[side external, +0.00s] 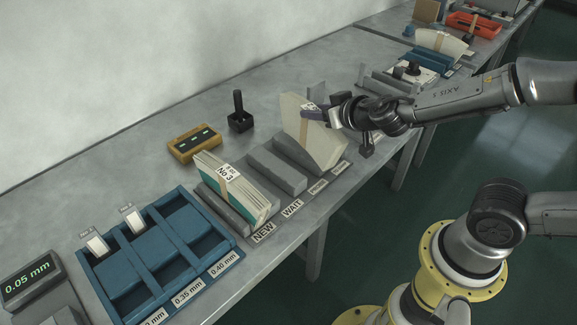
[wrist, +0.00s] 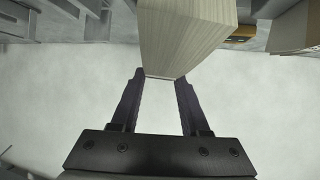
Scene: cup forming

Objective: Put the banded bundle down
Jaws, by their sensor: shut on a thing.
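A cream paper bundle (side external: 320,144) with a tan band stands nearly upright at the right part of a grey slotted rack (side external: 277,170). My gripper (side external: 318,112) is shut on its upper right edge. In the wrist view the two dark fingers (wrist: 160,78) close on the near end of the bundle (wrist: 190,35). The bundle's lower edge is at the rack's dividers; I cannot tell whether it rests on the rack floor. Labels along the rack's front include NEW (side external: 263,232) and WAIT (side external: 292,208).
A second banded bundle (side external: 240,195) marked No 3 leans in the NEW slot. A blue tray (side external: 237,240) lies to its left. A yellow box (side external: 194,143) and a black stamp (side external: 240,122) sit behind the rack. More racks and bundles (side external: 443,42) stand farther right.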

